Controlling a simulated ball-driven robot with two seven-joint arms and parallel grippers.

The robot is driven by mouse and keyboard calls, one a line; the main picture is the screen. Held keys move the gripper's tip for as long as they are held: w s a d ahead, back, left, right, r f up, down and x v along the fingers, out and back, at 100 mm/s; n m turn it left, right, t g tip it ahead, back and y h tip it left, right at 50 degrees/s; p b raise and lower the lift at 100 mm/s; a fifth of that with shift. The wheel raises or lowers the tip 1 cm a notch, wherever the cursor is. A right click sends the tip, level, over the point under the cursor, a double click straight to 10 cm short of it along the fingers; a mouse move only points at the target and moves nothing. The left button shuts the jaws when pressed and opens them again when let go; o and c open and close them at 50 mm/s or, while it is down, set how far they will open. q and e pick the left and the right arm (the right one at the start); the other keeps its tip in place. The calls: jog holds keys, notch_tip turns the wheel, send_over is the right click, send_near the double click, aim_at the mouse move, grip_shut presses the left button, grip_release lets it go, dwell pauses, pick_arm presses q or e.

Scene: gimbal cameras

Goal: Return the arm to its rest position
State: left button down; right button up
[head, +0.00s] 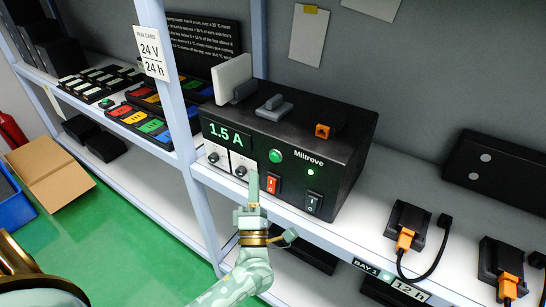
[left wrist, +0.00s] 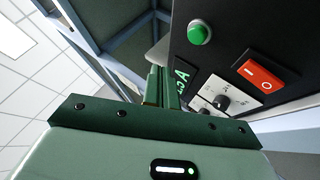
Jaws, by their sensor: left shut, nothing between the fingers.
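My left gripper (head: 253,184) is pale green with gold bands. In the head view it points up in front of the black Miltrove box (head: 345,150), close to its front panel below the right-hand knob (head: 240,171). The fingers are shut and empty. In the left wrist view the shut fingers (left wrist: 161,87) stand beside the panel, with the green button (left wrist: 199,33), red switch (left wrist: 265,73) and knob (left wrist: 221,102) in sight. Whether the fingertips touch the panel I cannot tell. The box display reads 1.5 A. My right gripper is not in view.
A shelf post (head: 178,95) with a 24 V 24 h card stands left of the box. Orange-plugged black blocks (head: 408,222) and a cable sit at right.

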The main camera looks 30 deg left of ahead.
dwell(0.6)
pick_arm(q)
jog(key=s+d+f+m+g+h, duration=0.2)
jog(key=s+f+m+h, duration=0.15)
jog(key=f+m, duration=0.55)
jog(key=s+d+f+m+g+h, duration=0.25)
jog(key=f+m+h, duration=0.2)
jog(key=f, duration=0.85)
jog(key=s+d+f+m+g+h, duration=0.25)
jog(key=f+m+h, duration=0.35)
jog(key=f, duration=0.5)
jog(key=s+a+f+m+g, duration=0.1)
jog(key=s+f+m+g, duration=0.2)
jog(key=s+f, duration=0.3)
jog(key=s+a+f+m+g+y, duration=0.1)
jog(key=s+f+g, duration=0.4)
jog(key=s, duration=1.1)
jog(key=s+a+f+m+g+b, duration=0.1)
jog(key=s+f+m+g, duration=0.4)
jog(key=s, duration=0.7)
notch_tip(320, 180, down, 3)
jog(key=shift+a+r+y, duration=0.15)
jog(key=shift+a+y, duration=0.25)
jog(key=shift+a, duration=0.25)
jog(key=shift+m, duration=0.25)
